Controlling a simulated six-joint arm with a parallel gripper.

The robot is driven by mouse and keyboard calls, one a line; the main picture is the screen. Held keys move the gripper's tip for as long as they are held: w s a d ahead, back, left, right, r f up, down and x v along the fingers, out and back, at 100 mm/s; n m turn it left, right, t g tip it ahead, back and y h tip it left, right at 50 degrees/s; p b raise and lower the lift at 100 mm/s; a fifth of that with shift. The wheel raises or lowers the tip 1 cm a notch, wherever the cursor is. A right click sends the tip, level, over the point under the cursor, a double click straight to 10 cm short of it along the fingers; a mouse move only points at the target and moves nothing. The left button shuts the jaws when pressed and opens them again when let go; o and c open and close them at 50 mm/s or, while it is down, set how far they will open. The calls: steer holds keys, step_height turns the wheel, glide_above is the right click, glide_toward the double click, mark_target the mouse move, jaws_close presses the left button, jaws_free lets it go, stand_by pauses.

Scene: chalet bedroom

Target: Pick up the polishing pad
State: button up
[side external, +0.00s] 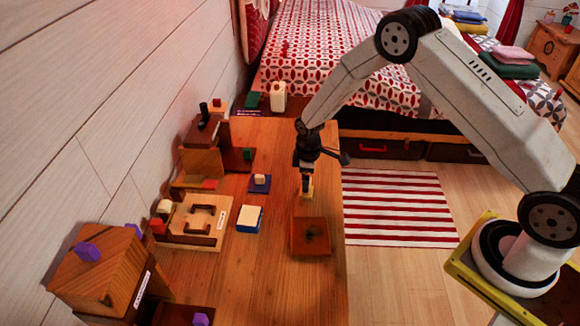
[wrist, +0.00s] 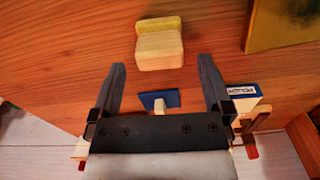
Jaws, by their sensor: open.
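The likely polishing pad (wrist: 160,50) is a small pale wooden block with a yellow-green layer along one side. In the wrist view it lies on the wooden table just beyond the fingertips, roughly centred between them. In the side view the pad (side external: 307,193) shows as a small yellowish block directly below my gripper (side external: 306,172). In the wrist view my gripper (wrist: 163,66) has its two dark fingers spread wide with nothing held. Whether the fingertips touch the pad cannot be told.
A square brown board (side external: 310,248) lies on the table (side external: 275,290) in front of the pad. A blue-and-white box (side external: 249,219) and a blue square with a cream block (side external: 260,183) lie to the left. Wooden stands (side external: 100,265) line the wall. The table's right edge is close.

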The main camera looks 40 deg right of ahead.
steer(key=shift+f, duration=2.2)
steer(key=c, duration=1.2)
steer(key=shift+o, duration=0.2)
steer(key=shift+r, duration=0.15)
